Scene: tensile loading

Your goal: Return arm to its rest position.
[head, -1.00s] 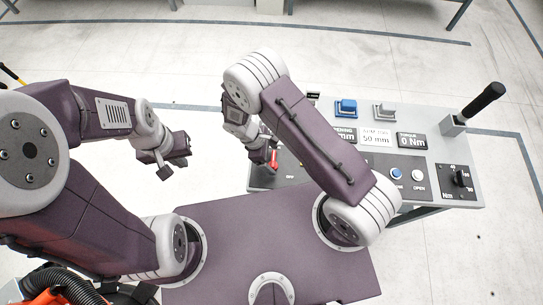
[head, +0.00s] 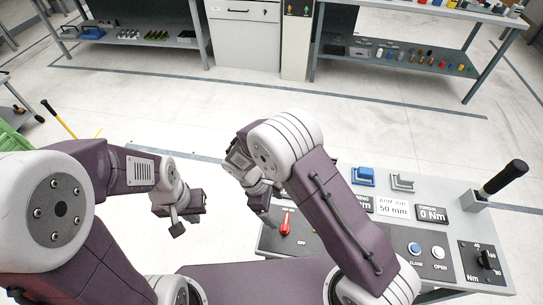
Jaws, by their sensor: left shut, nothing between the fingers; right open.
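My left gripper (head: 177,229) hangs over the floor at the left of the head view, shut and empty. My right arm bends over the control panel (head: 325,242), with its elbow up. My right gripper (head: 268,217) is open and empty, near the panel's left end, just left of the red switch (head: 286,222). They look apart, though part of the gripper is hidden by its own arm. The red handle points up, away from the OFF label.
The panel carries a blue block (head: 364,176), a grey block (head: 402,181), displays reading 50 mm and 0 Nm, CLOSE and OPEN buttons, a dial (head: 487,260) and a black-handled lever (head: 503,178). Shelved benches (head: 420,55) and a cabinet (head: 243,35) stand far back. Open floor lies between.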

